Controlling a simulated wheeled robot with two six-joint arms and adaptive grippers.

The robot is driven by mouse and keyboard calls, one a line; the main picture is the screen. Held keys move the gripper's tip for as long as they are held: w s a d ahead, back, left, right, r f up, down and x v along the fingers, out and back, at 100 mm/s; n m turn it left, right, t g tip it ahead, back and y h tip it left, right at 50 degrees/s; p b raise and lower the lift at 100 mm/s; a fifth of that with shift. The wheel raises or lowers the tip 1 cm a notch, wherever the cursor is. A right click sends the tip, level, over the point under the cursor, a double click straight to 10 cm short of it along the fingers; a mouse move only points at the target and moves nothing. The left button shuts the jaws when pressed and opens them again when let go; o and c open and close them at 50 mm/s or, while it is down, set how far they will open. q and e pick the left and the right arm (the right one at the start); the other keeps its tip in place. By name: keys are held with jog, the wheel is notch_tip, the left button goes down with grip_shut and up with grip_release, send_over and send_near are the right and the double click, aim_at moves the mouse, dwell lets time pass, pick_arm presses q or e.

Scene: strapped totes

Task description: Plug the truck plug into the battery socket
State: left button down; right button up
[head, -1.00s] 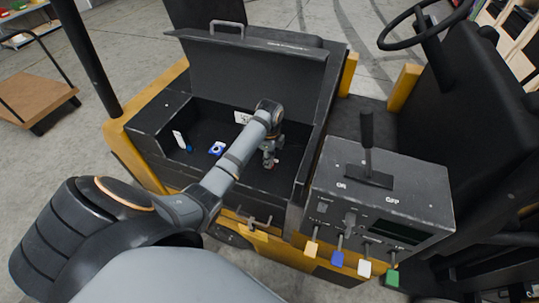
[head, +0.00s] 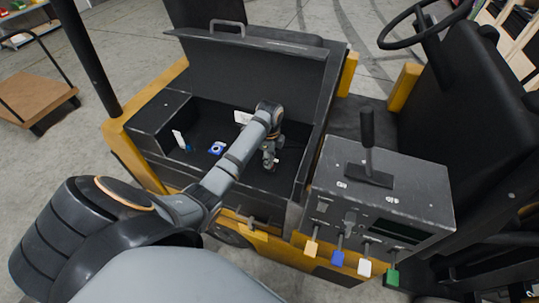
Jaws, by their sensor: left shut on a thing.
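My left arm reaches from the lower left into the open black battery compartment (head: 141,131) of the yellow truck. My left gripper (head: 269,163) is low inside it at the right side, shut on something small. The held thing is mostly hidden by the fingers, and I cannot make out whether it is the truck plug. A blue and white piece (head: 217,148) lies on the compartment floor to the left of the gripper, apart from it. I cannot tell which part is the battery socket. My right gripper is not in view.
The compartment's lid (head: 255,75) stands open behind the arm. A black console (head: 385,195) with a lever and several coloured tags stands to the right. A white label or card (head: 178,138) is at the compartment's left. A flat cart (head: 35,100) stands far left.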

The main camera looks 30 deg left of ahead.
pick_arm(q)
jog(key=shift+f, duration=0.3)
jog(key=c, duration=1)
grip_release()
notch_tip(320, 180, up, 8)
jog(key=shift+f, duration=0.25)
